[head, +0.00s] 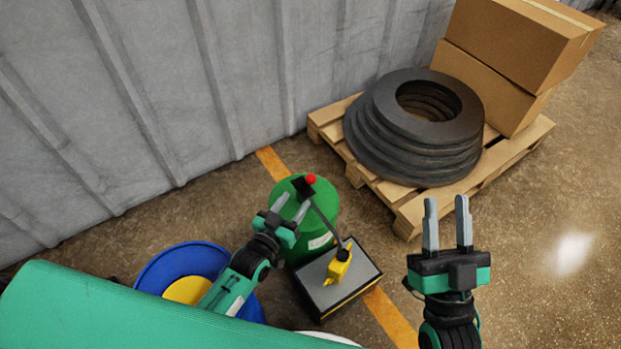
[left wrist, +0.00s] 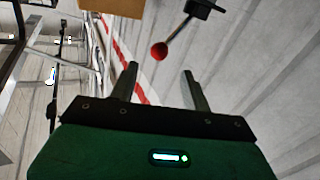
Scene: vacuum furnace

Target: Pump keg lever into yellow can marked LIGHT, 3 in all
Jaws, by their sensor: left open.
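The green keg (head: 325,212) stands by the wall, with a black pump head (head: 303,189) on top and a lever with a red ball end (head: 311,180). A grey tube slants from the pump toward the yellow can (head: 338,266), which sits on a grey-topped box (head: 318,290). I cannot read any marking on the can. My left gripper (head: 292,205) is open and empty in front of the keg top. In the left wrist view the red ball (left wrist: 158,50) appears between and just beyond its fingertips (left wrist: 160,73), apart from them. My right gripper (head: 447,202) is open and empty, right of the box.
A pallet (head: 408,212) with stacked dark rings (head: 390,150) and cardboard boxes (head: 520,40) stands behind on the right. A blue round container (head: 165,265) with a yellow disc (head: 188,290) is at lower left. The corrugated wall (head: 150,80) closes the back. Floor at far right is clear.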

